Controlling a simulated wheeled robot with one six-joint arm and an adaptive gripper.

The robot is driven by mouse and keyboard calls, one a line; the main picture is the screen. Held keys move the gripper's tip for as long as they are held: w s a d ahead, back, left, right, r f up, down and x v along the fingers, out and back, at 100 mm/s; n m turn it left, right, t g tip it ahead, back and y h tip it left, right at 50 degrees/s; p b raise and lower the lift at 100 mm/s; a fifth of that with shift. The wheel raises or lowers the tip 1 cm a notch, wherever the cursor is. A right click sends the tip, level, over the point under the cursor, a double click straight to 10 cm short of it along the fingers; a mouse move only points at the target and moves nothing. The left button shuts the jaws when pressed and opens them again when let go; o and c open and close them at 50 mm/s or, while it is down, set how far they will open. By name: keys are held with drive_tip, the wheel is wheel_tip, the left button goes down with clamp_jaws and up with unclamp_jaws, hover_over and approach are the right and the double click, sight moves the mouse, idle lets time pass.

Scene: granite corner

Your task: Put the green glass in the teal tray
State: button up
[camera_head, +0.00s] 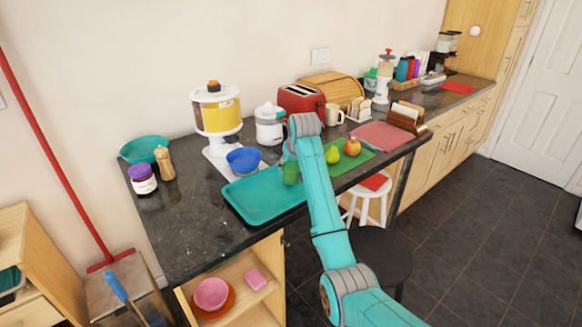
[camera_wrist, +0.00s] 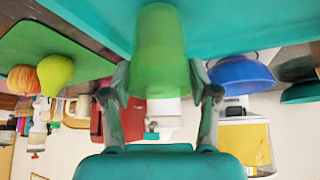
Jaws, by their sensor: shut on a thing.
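The green glass (camera_head: 291,174) is in my gripper (camera_head: 290,162), at the back right part of the teal tray (camera_head: 250,205) in the head view. In the wrist view, which is upside down, the green see-through glass (camera_wrist: 160,50) stands between the two fingers of my gripper (camera_wrist: 161,85), which are shut on its sides. The teal tray (camera_wrist: 235,25) fills the top of that view behind the far end of the glass. I cannot tell whether the glass touches the tray. My arm hides the tray's right end in the head view.
A blue bowl (camera_head: 244,160) stands behind the tray. A green board (camera_head: 350,162) with a pear (camera_head: 332,155) and an orange-red fruit (camera_head: 352,147) lies to the right. A red toaster (camera_head: 300,99) and a white juicer (camera_head: 269,125) stand behind. The dark counter left of the tray (camera_head: 185,215) is clear.

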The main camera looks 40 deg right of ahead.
drive_tip(key=shift+f, duration=0.4)
drive_tip(key=shift+f, duration=0.15)
drive_tip(key=o, duration=1.2)
drive_tip(key=shift+o, duration=0.2)
drive_tip(key=v, duration=1.2)
